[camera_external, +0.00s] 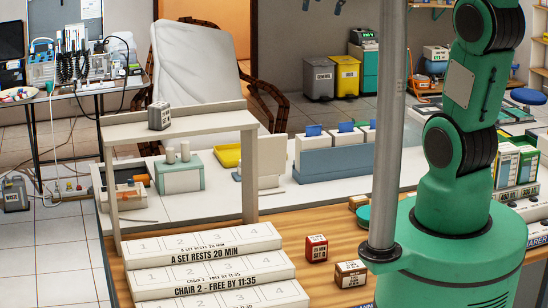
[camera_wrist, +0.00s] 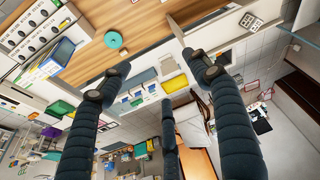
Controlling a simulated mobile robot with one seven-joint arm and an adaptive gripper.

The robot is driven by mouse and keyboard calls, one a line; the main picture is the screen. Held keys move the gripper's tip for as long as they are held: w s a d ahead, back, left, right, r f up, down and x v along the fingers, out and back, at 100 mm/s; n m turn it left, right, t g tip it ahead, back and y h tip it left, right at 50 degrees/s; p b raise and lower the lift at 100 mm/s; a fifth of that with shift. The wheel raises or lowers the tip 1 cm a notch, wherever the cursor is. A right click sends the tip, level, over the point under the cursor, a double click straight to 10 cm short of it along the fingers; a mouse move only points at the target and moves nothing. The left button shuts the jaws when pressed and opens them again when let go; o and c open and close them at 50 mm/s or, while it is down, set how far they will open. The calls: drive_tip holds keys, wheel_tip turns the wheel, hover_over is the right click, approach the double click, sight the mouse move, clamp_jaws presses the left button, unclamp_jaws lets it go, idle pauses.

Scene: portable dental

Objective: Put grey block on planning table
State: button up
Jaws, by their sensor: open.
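A small grey block (camera_external: 160,115) with a printed label on its side sits on top of the pale raised shelf (camera_external: 180,131) in the external view. The wrist view looks tilted over the benches, with the gripper apart from everything.
A red block (camera_external: 317,248) and a brown-and-white block (camera_external: 350,274) stand on the wooden top. White numbered steps (camera_external: 208,245) stand left of them. A metal pole (camera_external: 388,130) rises beside my arm. A yellow tray (camera_external: 227,155) and blue-topped boxes (camera_external: 311,148) stand behind.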

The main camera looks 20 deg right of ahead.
drive_tip(key=s+d+f+m, duration=0.1)
drive_tip(key=s+d+f, duration=0.1)
drive_tip(key=s, duration=0.5)
drive_tip(key=s+d+f+m+t, duration=0.1)
drive_tip(key=s+d+f, duration=0.2)
drive_tip(key=s+d, duration=0.2)
drive_tip(key=s+d+f+m+t, duration=0.1)
drive_tip(key=s+d+f, duration=0.1)
drive_tip(key=s, duration=0.7)
drive_tip(key=shift+d+f+h, duration=0.4)
drive_tip(key=shift+d, duration=0.45)
drive_tip(key=shift+s+f, duration=0.1)
wheel_tip(320, 180, down, 18)
drive_tip(key=b, duration=1.8)
